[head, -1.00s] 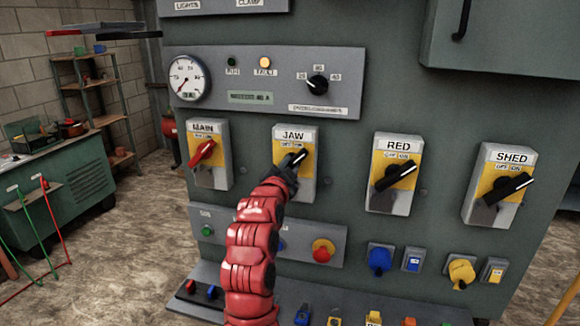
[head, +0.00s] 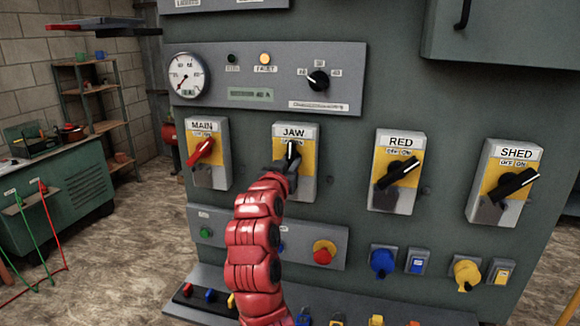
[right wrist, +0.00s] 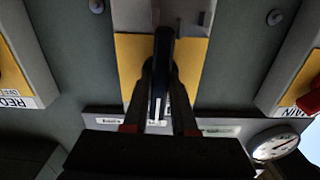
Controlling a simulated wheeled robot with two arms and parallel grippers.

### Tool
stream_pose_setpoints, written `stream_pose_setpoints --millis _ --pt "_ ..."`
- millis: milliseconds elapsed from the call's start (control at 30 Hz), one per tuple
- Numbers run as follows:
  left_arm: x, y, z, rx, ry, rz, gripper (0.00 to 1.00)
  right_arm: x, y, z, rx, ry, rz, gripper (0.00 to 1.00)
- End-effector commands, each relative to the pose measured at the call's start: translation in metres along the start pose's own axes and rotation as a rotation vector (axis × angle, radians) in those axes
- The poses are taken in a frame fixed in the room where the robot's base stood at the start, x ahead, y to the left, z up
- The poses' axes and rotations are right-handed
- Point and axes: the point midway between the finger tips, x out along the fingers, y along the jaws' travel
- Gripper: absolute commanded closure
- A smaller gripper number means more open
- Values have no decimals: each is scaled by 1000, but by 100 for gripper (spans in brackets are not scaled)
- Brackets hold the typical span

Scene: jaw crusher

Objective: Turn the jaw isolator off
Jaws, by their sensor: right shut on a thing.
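The jaw isolator (head: 295,132) is a grey box with a yellow plate and a black handle (head: 291,152), under the label JAW. In the head view the handle now stands nearly upright. My right gripper (head: 285,163) reaches it from below on the red arm. In the right wrist view the two fingers (right wrist: 165,100) are shut on the dark handle (right wrist: 162,70), one on each side. The gripper hides the lower part of the box in the head view. My left gripper is not in view.
The MAIN isolator (head: 208,175) with a red handle stands to the left. The RED isolator (head: 393,205) and SHED isolator (head: 490,212) stand to the right, black handles slanting up to the right. A gauge panel (head: 225,100) is above. Buttons and plugs sit below.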

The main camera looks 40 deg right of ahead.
Motion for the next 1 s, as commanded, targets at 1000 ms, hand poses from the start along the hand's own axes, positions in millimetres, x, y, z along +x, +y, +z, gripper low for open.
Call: stream_pose_setpoints --millis 1000 --pt "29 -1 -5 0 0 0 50 0 -1 3 -796 -8 -2 100"
